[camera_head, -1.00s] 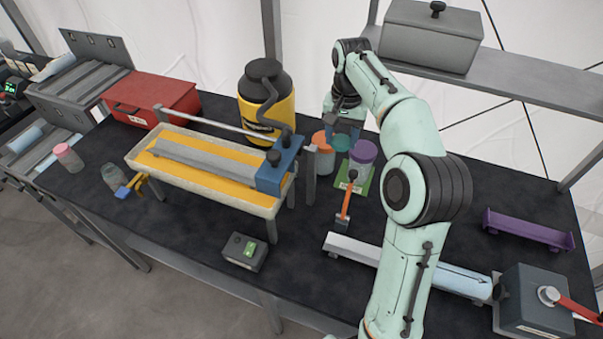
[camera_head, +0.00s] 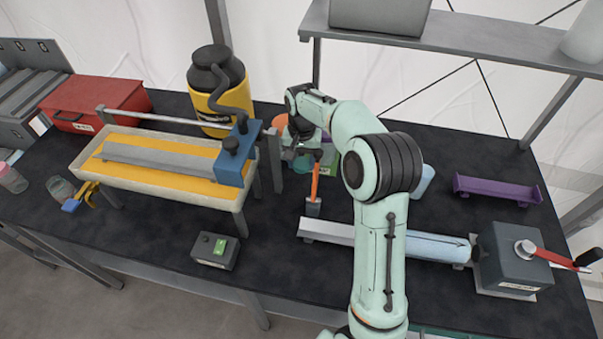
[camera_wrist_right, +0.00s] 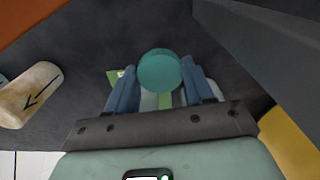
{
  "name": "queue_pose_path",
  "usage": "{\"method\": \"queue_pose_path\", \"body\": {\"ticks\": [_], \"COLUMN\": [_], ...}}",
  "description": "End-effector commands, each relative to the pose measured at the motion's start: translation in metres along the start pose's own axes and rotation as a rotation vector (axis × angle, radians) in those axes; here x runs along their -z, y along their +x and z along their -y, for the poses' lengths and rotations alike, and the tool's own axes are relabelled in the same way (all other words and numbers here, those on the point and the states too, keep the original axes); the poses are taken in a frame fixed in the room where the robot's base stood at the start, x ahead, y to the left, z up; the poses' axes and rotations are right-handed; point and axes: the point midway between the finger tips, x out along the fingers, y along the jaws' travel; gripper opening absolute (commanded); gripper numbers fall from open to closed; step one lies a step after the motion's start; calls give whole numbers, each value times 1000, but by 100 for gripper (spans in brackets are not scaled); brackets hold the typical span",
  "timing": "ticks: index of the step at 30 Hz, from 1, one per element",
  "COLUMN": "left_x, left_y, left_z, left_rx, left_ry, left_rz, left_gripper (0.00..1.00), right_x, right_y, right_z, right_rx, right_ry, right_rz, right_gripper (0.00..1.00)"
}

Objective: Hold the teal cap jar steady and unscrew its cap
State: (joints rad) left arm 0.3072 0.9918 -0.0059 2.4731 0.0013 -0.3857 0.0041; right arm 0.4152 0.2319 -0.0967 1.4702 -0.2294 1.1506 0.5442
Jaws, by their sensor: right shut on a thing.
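The teal cap jar shows in the right wrist view as a round teal cap (camera_wrist_right: 158,70) between the two blue fingers. My right gripper (camera_wrist_right: 160,88) is shut on the jar, with a finger on each side. I cannot tell whether the jar's base touches the table. In the head view, the right gripper (camera_head: 303,148) is over the black table behind the orange-handled tool, and the gripper and arm hide most of the jar. My left gripper is in neither view.
An orange lid (camera_head: 280,122) and an orange-handled tool (camera_head: 315,183) are close to the gripper. The yellow-filled trough (camera_head: 240,200) is to the left, and a purple rack (camera_head: 497,190) to the right. A grey shelf (camera_head: 460,40) overhangs the back. The front right table is partly clear.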

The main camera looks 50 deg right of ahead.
Motion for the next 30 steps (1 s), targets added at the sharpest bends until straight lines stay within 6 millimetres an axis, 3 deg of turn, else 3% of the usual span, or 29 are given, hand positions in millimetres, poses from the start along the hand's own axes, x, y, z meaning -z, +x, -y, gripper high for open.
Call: {"method": "queue_pose_path", "body": {"ticks": [9, 23, 24, 26, 30], "left_x": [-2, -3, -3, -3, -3], "left_y": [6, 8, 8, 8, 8], "left_z": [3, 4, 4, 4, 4], "left_rx": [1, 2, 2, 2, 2], "left_ry": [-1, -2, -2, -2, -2], "left_rz": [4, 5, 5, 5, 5], "left_gripper": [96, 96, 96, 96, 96], "right_x": [-1, 0, 0, 0, 0], "right_y": [51, 59, 59, 58, 58], "right_z": [-1, 0, 0, 0, 0], "right_rx": [-3, -1, -1, -1, -1], "right_ry": [0, 0, 0, 0, 0], "right_rz": [4, 2, 1, 1, 1], "right_gripper": [16, 16, 58, 78, 78]}}
